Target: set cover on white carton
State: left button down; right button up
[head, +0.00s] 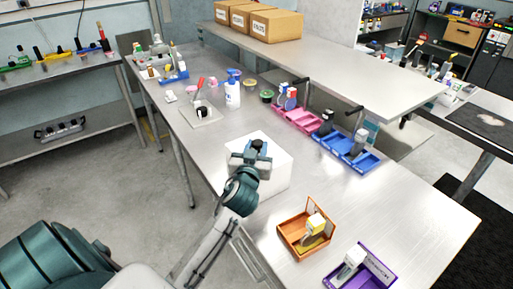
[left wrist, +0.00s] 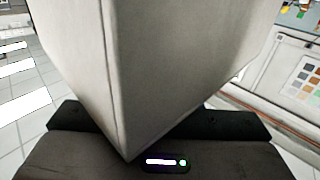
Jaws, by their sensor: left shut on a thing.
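A white box shape (head: 276,168) stands at the middle of the long table, near its left edge. My left gripper (head: 256,151) is at its top on the near-left side, shut on white material that looks like the cover. The left wrist view shows a large white corner (left wrist: 165,60) rising between the dark jaws, filling the middle. I cannot tell the cover from the carton below it, nor see a seam or gap between them. The arm hides part of the near side. My right gripper is not in view.
An orange bin (head: 290,241) and a purple bin (head: 378,269) lie at the near end. Blue bins (head: 364,163) and pink bins (head: 290,115) line the shelf side. A white bottle (head: 232,95) stands farther back. The table right of the white box is clear.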

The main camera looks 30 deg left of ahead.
pick_arm(q)
jog(key=c, duration=1)
grip_release()
jog(key=shift+c, duration=0.2)
jog(key=shift+r+p, duration=0.25)
jog(key=shift+p, duration=0.15)
jog(key=shift+s+d+f, duration=0.1)
jog(key=shift+s, duration=0.15)
jog(key=b+v, duration=0.3)
jog(key=v, duration=0.8)
jog(key=shift+s+b, duration=0.25)
jog(key=shift+b, duration=0.05)
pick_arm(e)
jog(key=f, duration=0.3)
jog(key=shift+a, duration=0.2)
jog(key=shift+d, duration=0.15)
